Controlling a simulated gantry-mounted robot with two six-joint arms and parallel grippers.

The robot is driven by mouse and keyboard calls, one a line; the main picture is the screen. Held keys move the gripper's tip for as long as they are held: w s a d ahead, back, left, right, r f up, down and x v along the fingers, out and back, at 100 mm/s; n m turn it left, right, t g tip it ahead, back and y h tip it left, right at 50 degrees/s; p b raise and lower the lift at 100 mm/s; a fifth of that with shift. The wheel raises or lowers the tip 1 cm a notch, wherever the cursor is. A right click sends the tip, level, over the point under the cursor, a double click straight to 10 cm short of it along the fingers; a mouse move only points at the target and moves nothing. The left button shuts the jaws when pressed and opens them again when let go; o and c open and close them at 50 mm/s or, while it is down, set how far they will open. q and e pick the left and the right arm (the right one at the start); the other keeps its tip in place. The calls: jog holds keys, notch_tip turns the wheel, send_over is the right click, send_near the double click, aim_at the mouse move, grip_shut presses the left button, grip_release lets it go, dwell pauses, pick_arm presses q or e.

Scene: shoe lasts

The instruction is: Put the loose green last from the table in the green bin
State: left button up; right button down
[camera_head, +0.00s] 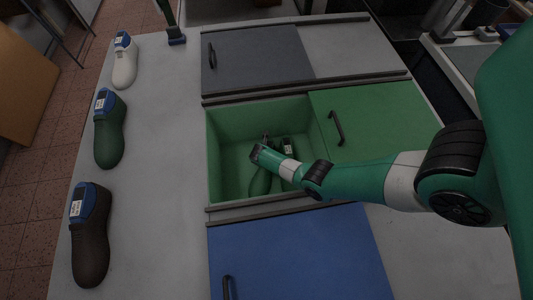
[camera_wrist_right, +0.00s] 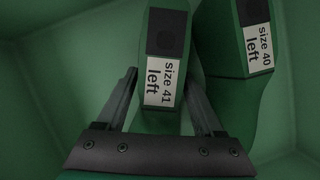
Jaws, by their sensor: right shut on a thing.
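My right gripper (camera_head: 262,152) reaches down into the open green bin (camera_head: 228,125). It is shut on a green last marked "size 41 left" (camera_wrist_right: 160,60), whose labelled top sits between the fingers (camera_wrist_right: 163,100). The held last (camera_head: 261,182) is inside the bin walls; whether it touches the floor I cannot tell. A second green last marked "size 40 left" (camera_wrist_right: 240,55) is beside it in the bin. Another green last (camera_head: 109,130) with a blue top stands on the table at left. My left gripper is not in view.
A white last (camera_head: 124,62) and a dark brown last (camera_head: 90,240) stand on the table's left side. The green lid (camera_head: 385,120) is slid right. The grey lid (camera_head: 250,60) and blue lid (camera_head: 300,260) cover the neighbouring bins.

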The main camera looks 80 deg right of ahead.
jog(key=shift+w, duration=0.1)
grip_release()
jog(key=shift+r, duration=0.3)
jog(key=p+v, duration=0.8)
jog(key=v, duration=0.2)
jog(key=shift+a+r, duration=0.15)
jog(key=shift+r, duration=0.15)
jog(key=shift+a+r+p, duration=0.25)
jog(key=shift+r+p, duration=0.15)
jog(key=shift+p, duration=0.05)
